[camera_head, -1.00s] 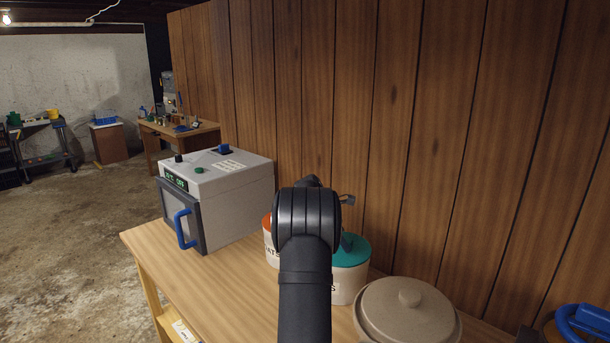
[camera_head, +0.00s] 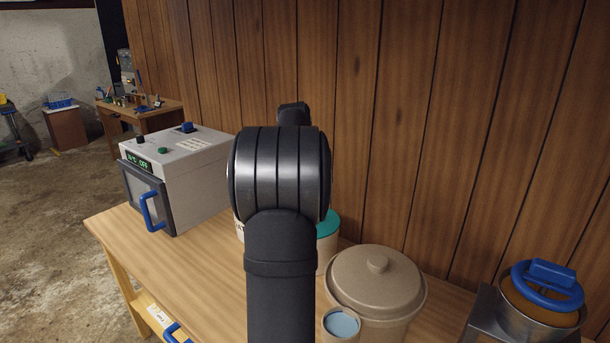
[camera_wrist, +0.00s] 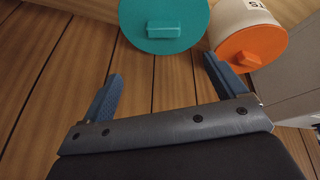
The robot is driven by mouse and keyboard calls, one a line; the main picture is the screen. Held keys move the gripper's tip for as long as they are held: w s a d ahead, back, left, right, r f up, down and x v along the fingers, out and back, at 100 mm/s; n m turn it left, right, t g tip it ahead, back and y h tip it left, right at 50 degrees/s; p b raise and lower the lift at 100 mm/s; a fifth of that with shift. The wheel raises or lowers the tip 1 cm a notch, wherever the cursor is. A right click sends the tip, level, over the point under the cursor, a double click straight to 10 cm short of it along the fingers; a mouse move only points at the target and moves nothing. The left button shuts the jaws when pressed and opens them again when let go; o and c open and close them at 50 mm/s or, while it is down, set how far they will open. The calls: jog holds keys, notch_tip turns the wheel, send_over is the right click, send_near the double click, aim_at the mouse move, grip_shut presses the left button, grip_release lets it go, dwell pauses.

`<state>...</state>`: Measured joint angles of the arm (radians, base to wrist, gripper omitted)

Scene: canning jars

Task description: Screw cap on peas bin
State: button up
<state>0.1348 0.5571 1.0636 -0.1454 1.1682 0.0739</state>
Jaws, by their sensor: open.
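A pale bin (camera_head: 327,256) with a round teal cap (camera_head: 331,222) stands on the wooden table, partly hidden behind my arm. Its label is hidden now. In the wrist view the teal cap (camera_wrist: 164,24) has a raised bar across its middle. Beside it is a white bin (camera_wrist: 238,14) with an orange cap (camera_wrist: 252,48), part of its lettering showing "TS". My gripper (camera_wrist: 162,68) is open and empty, its two blue fingers spread apart. Its tips are near the caps in the picture but apart from them. In the head view my arm hides the gripper.
A grey oven-like box (camera_head: 185,175) with a blue handle stands on the table (camera_head: 185,262) at left. A beige lidded pot (camera_head: 376,285) and a small blue-topped jar (camera_head: 341,324) stand at right. Wooden panelling (camera_head: 400,110) rises behind.

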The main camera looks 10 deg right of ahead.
jog(key=w+f+m, duration=0.1)
jog(key=f, duration=0.3)
jog(key=w+d+f, duration=0.1)
jog(key=w+f, duration=0.1)
jog(key=f, duration=0.3)
jog(key=w+d+f+m, duration=0.1)
jog(key=w+f, duration=0.1)
jog(key=f, duration=0.3)
jog(key=shift+w+d+f+m, duration=0.1)
jog(key=shift+w+f+m, duration=0.1)
jog(key=shift+f+m, duration=0.1)
jog(key=c, duration=1.2)
jog(key=shift+o, duration=0.2)
jog(key=shift+m, duration=0.3)
jog(key=shift+m+h, duration=0.4)
jog(key=shift+m, duration=1)
